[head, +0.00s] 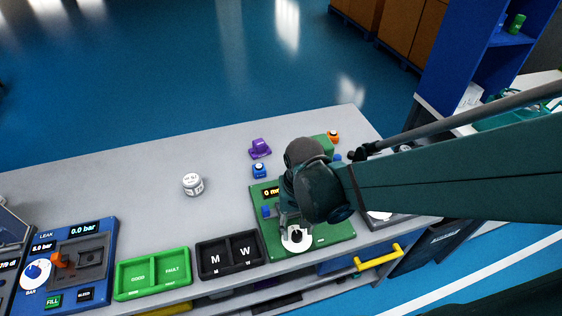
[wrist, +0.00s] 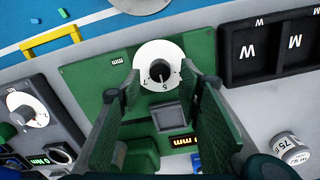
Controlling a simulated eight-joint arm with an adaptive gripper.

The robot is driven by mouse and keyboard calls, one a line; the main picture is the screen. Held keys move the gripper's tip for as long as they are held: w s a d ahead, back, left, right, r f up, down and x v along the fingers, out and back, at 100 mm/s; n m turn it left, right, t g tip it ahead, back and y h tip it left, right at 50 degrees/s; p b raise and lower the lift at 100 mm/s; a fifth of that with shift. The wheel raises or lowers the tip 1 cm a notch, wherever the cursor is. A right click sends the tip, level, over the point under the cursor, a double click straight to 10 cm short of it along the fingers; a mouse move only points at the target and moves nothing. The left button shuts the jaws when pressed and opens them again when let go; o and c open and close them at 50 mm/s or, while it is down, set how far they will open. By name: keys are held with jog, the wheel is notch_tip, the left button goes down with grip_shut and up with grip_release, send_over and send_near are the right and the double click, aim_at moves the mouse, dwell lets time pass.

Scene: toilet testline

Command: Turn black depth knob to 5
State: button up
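The black depth knob (head: 297,235) sits at the centre of a round white dial (head: 290,246) near the front edge of the green panel (head: 343,230). In the wrist view the black knob (wrist: 160,70) shows between my fingers, with printed numbers such as 5 and 7 on the white dial (wrist: 148,52). My gripper (wrist: 165,84) is open, its two green pads on either side of the dial, with nothing held. In the head view my gripper (head: 296,222) is over the dial and partly hides the panel. The exact pointer direction is unclear.
A display (head: 271,191) on the green panel reads about 0 mm, partly hidden. A black two-bin tray (head: 229,255) marked M and W and a green tray (head: 152,273) stand to the left. A yellow handle (head: 378,257) juts from the bench front.

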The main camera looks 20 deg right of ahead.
notch_tip(320, 180, up, 8)
jog(key=shift+r, duration=0.25)
dwell(0.5)
jog(key=shift+r, duration=0.1)
dwell(0.7)
notch_tip(320, 180, up, 11)
jog(key=n+t, duration=0.3)
jog(key=t, duration=0.4)
send_over(297, 234)
jog(key=w+d, duration=0.3)
jog(key=d, duration=0.1)
jog(key=shift+a, duration=0.25)
